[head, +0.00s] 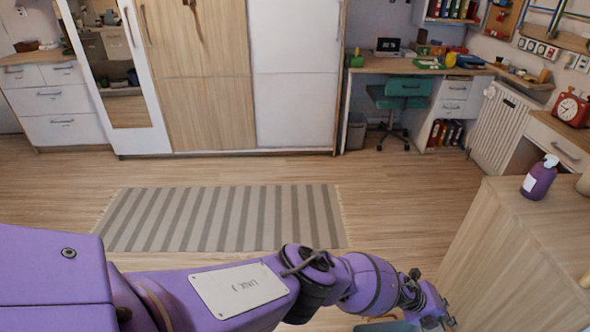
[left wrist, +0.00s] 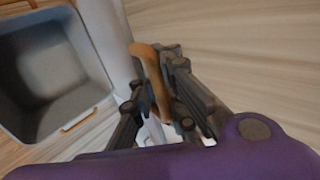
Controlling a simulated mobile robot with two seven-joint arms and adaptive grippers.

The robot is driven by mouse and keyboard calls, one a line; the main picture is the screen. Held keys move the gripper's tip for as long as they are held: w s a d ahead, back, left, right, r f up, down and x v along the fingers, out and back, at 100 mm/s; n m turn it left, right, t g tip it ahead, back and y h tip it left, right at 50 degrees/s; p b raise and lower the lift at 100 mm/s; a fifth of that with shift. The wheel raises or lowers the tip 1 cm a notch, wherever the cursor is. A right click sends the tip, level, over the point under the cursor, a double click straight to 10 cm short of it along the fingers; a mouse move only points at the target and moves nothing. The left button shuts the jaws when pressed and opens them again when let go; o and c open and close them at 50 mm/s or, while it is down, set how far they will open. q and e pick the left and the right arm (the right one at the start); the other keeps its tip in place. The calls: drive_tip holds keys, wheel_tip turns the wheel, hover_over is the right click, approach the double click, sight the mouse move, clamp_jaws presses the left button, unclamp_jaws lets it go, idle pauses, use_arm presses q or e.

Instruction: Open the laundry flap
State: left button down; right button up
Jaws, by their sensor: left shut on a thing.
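My left gripper (head: 440,318) is low at the bottom right of the head view, beside the wooden cabinet (head: 492,250). In the left wrist view my left gripper (left wrist: 161,100) is shut on a tan, curved handle (left wrist: 150,68), which sticks out between the fingers. A pale panel edge (left wrist: 116,40) runs just left of the handle. I cannot tell how far the laundry flap itself stands open, as the gripper and my arm hide most of it. My right gripper is in neither view.
A grey open bin (left wrist: 60,70) is left of the gripper in the wrist view. A purple pump bottle (head: 538,180) stands on the cabinet top. A striped rug (head: 225,218) lies on the clear wooden floor. A wardrobe (head: 205,80) and desk (head: 420,68) stand at the back.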

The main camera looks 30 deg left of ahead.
use_arm(q)
drive_tip(key=shift+w+d+r, duration=0.3)
drive_tip(key=shift+w, duration=0.1)
drive_tip(key=c, duration=1.8)
unclamp_jaws()
drive_tip(key=shift+s, duration=0.1)
drive_tip(key=shift+f, duration=0.1)
drive_tip(key=shift+s+a+r, duration=0.2)
drive_tip(key=shift+a+r, duration=0.2)
drive_tip(key=shift+r, duration=0.25)
drive_tip(key=v, duration=1)
drive_tip(key=shift+s+a, duration=0.25)
drive_tip(key=shift+s, duration=0.05)
